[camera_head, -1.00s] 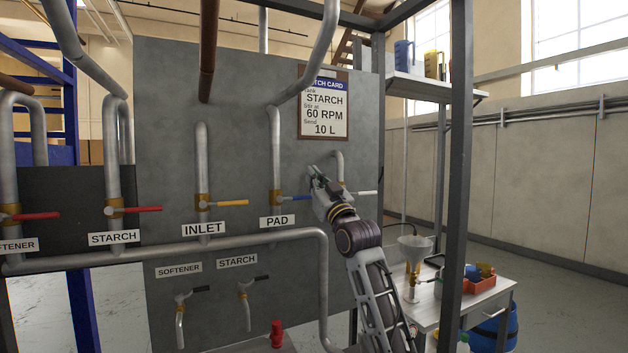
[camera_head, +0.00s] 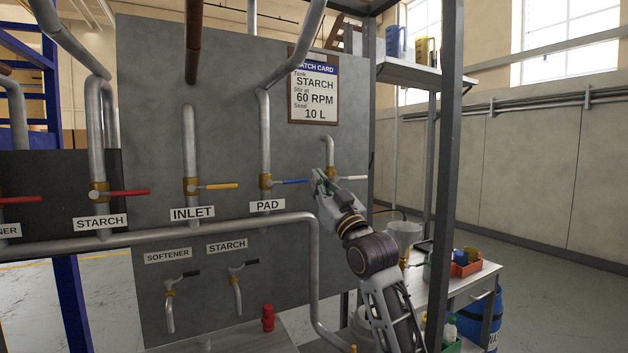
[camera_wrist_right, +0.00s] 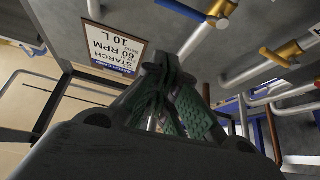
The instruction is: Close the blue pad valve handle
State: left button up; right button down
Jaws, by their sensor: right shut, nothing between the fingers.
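The blue pad valve handle (camera_head: 292,182) points right, horizontally, from the brass valve body (camera_head: 265,181) on the vertical pipe above the PAD label (camera_head: 267,206). My right gripper (camera_head: 318,174) is shut and empty, just right of the handle's free end. I cannot tell whether it touches the handle. In the right wrist view the closed fingers (camera_wrist_right: 172,85) point toward the panel, and a blue handle (camera_wrist_right: 182,8) shows at the top edge. My left gripper is out of view.
A white handle (camera_head: 352,178) sits right behind my right gripper. A yellow INLET handle (camera_head: 220,186) lies to the left. The batch card (camera_head: 315,92) hangs above. A dark frame post (camera_head: 449,150) stands to the right of my arm, with a side table (camera_head: 455,285) below.

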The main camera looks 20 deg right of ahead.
jog(key=shift+s+f, duration=0.15)
jog(key=shift+s, duration=0.15)
